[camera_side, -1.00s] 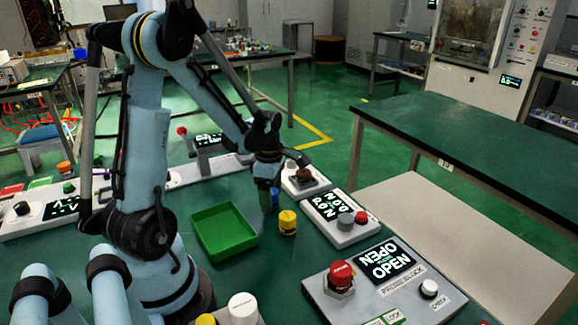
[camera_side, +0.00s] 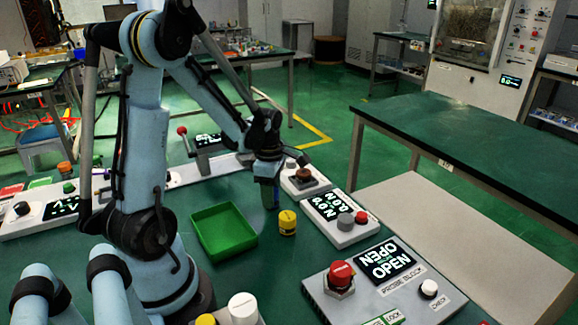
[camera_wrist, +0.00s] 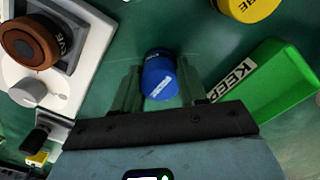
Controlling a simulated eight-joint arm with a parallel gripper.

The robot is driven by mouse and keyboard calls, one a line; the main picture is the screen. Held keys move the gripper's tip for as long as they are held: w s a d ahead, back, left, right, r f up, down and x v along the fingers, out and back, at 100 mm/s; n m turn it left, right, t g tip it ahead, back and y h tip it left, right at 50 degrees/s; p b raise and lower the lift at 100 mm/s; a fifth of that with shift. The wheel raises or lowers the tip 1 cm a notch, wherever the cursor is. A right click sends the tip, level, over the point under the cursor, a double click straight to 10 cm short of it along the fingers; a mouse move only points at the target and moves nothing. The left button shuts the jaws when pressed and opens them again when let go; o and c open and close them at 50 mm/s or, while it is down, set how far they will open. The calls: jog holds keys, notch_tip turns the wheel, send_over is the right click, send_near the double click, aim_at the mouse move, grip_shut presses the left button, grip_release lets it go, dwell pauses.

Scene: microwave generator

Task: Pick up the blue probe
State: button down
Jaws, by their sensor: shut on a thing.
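The blue probe (camera_wrist: 160,82) is a short cylinder, its top facing the wrist camera with a pale label. My gripper (camera_wrist: 158,88) has one finger on each side of it and is shut on it. In the side view, my gripper (camera_side: 268,193) points straight down over the green table, behind the yellow cylinder. The probe is mostly hidden by the fingers there, and I cannot tell whether its base touches the table.
A yellow cylinder (camera_side: 287,223) stands close in front of my gripper. A green tray (camera_side: 224,250) marked KEEP lies to the left. A panel with a display and knobs (camera_side: 341,219) is to the right, and a brown-knob box (camera_side: 304,182) is close behind it.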

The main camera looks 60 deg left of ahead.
jog(key=shift+r, duration=0.75)
jog(key=r, duration=0.2)
jog(key=shift+d+r, duration=0.2)
jog(key=shift+r, duration=0.15)
jog(key=d+r, duration=0.6)
jog(key=d, duration=0.5)
jog(key=shift+w+d+r, duration=0.15)
jog(key=shift+w+r, duration=0.05)
jog(key=shift+r, duration=0.05)
